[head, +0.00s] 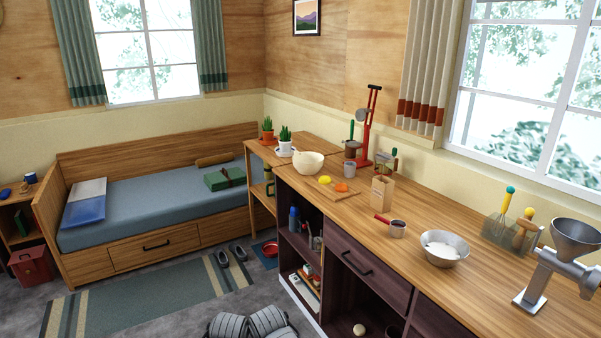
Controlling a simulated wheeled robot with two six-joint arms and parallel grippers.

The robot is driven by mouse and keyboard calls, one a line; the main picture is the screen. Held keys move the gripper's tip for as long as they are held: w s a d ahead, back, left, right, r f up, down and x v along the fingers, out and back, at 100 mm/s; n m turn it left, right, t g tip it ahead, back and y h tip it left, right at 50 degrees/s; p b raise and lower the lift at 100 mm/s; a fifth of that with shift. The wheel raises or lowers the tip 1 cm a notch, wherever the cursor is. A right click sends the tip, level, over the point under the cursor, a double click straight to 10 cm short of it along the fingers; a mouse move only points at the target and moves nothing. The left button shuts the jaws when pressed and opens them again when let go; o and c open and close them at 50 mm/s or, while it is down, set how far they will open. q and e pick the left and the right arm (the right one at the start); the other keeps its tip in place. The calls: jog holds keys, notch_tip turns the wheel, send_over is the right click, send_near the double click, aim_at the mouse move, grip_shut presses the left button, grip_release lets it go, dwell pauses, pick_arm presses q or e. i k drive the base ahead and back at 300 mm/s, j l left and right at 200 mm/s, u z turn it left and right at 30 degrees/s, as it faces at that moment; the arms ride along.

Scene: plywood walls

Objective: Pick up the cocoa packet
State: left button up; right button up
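Neither of my grippers shows in the head view.
A cutting board (334,194) with yellow and orange pieces and a cream bowl (308,162) lie left of the packet. Shelves and drawers are below; a bed (150,207) is left.

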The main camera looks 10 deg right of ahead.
aim_at(382, 187)
jog(key=i+z, duration=0.15)
jog(key=i, duration=0.4)
jog(key=i+j+z, duration=0.2)
jog(key=i, duration=0.3)
jog(key=i+j+z, duration=0.15)
jog(key=i, duration=0.35)
